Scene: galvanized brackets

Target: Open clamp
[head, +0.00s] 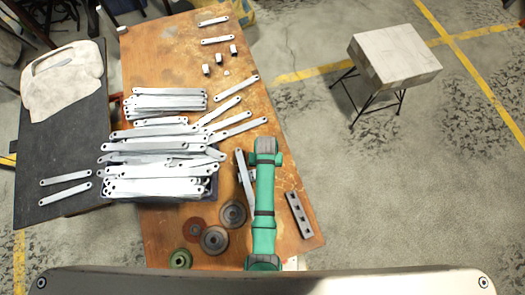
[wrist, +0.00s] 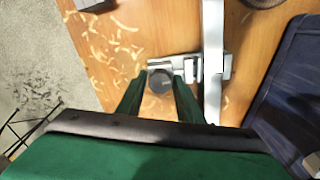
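In the wrist view a metal clamp (wrist: 190,66) sits on the wooden table, with a dark round knob (wrist: 160,80) on its left part. A long pale bracket (wrist: 212,50) runs through the clamp's right part; in the head view this bracket (head: 246,178) lies just left of my green arm. My gripper (wrist: 160,84) is open, its two green fingers on either side of the knob. A narrow gap seems to show between fingers and knob; contact cannot be told. In the head view my arm hides the clamp and the gripper.
A large pile of brackets (head: 160,135) covers the table (head: 160,50) to the left. Round discs (head: 214,240) lie near the front. A drilled metal block (head: 299,214) lies right of my arm. A dark blue bin (wrist: 285,75) is at right in the wrist view. Shavings (wrist: 115,45) litter the table.

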